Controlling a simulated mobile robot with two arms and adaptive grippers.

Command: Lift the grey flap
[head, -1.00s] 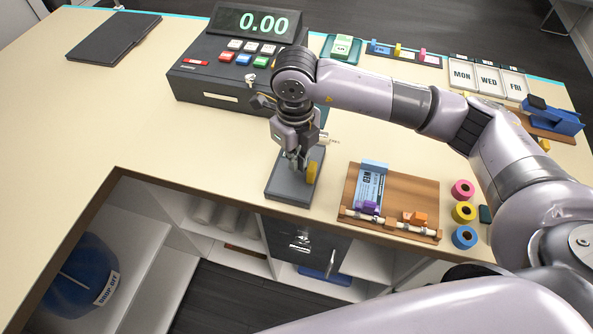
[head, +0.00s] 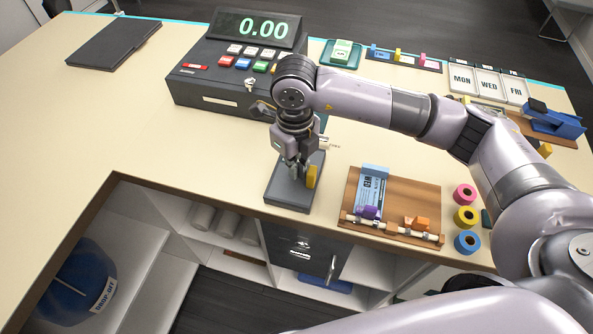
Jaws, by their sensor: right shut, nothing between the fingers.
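A flat grey slab (head: 288,198), which looks like the grey flap, lies on the counter in front of the cash register. A yellow tab (head: 312,177) stands at its right edge. My right gripper (head: 297,177) points down over the slab, just left of the yellow tab. It is shut and empty. Its fingers hide part of the slab, and I cannot tell whether they touch it or the tab. My left gripper is not in view.
The cash register (head: 222,82) stands behind the gripper. A wooden board (head: 408,200) with a ticket and clips lies to the right, beside several coloured rolls (head: 466,216). A dark cabinet door (head: 303,249) is below.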

